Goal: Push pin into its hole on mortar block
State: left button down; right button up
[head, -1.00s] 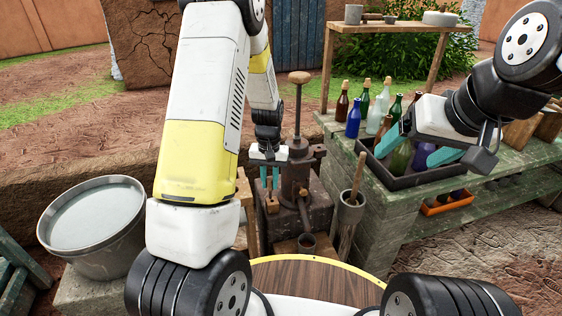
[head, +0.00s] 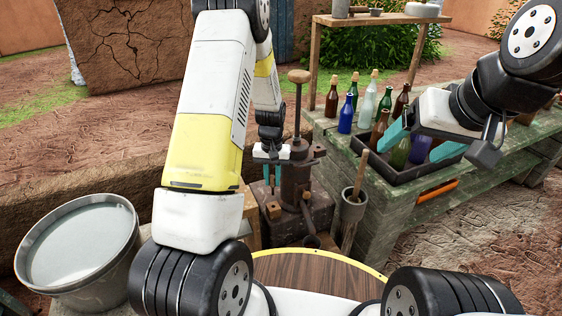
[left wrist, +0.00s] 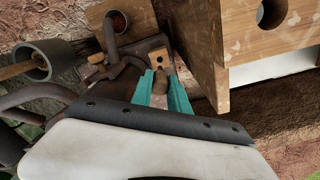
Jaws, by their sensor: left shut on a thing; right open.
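My left gripper (head: 272,176) points down beside the dark metal press (head: 297,185). In the left wrist view its teal fingers (left wrist: 165,98) are closed around a small brown piece (left wrist: 160,84), which looks like the pin. Just beyond the fingertips is a small pale wooden block with a dark hole (left wrist: 158,58). I cannot tell whether the pin touches it, nor which part is the mortar block. The pin and the hole cannot be made out in the head view. My right gripper (head: 421,144) is open and empty, above the bottle tray.
A large wooden piece with a round hole (left wrist: 255,30) stands close to the left gripper. A green bench (head: 400,215) carries bottles and a dark tray (head: 425,170). A water tub (head: 75,250) is at left.

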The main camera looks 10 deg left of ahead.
aim_at(273, 188)
pick_arm(q)
jog(key=shift+f, duration=2.3)
jog(key=shift+f, duration=2.85)
jog(key=c, duration=1.2)
grip_release()
jog(key=shift+r, duration=3.95)
